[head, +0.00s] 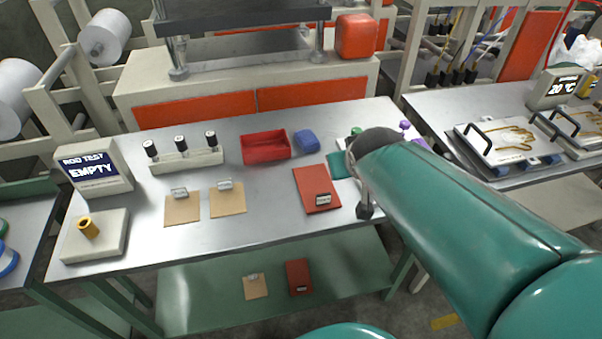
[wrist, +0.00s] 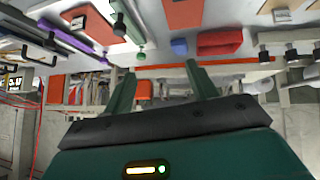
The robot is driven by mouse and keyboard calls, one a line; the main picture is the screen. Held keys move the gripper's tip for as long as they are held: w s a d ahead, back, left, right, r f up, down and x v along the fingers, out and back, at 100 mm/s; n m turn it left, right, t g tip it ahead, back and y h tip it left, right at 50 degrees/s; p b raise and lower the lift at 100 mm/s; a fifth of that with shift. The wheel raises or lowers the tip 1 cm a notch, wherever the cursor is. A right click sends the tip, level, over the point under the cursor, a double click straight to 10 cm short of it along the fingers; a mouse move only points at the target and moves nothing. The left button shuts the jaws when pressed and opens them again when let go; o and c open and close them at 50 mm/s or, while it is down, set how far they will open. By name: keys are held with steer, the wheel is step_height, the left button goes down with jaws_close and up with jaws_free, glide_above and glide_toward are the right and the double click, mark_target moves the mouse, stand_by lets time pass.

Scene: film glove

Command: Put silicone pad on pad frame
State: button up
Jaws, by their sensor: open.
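A flat red-brown sheet (head: 317,190) with a small label lies on the metal table, left of my arm; it looks like a pad, and it also shows at the top of the wrist view (wrist: 183,12). I cannot tell which is the silicone pad. A pale fixture (wrist: 88,22) with knobs and a purple bar is possibly the pad frame; my arm mostly hides it in the head view. My gripper (wrist: 162,85) is open, its two fingers apart with nothing between them.
A red tray (head: 265,147), a blue block (head: 306,140), two tan boards (head: 182,207) and a rod-test display (head: 95,170) share the table. The table's front middle is clear.

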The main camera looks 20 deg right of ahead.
steer(key=s+a+r+n+g+y, duration=0.1)
steer(key=s+a+r+g+y, duration=0.1)
steer(key=s+a, duration=0.7)
steer(key=shift+s+a+g+y, duration=0.15)
steer(key=shift+a+g+y, duration=0.25)
steer(key=shift+a, duration=0.85)
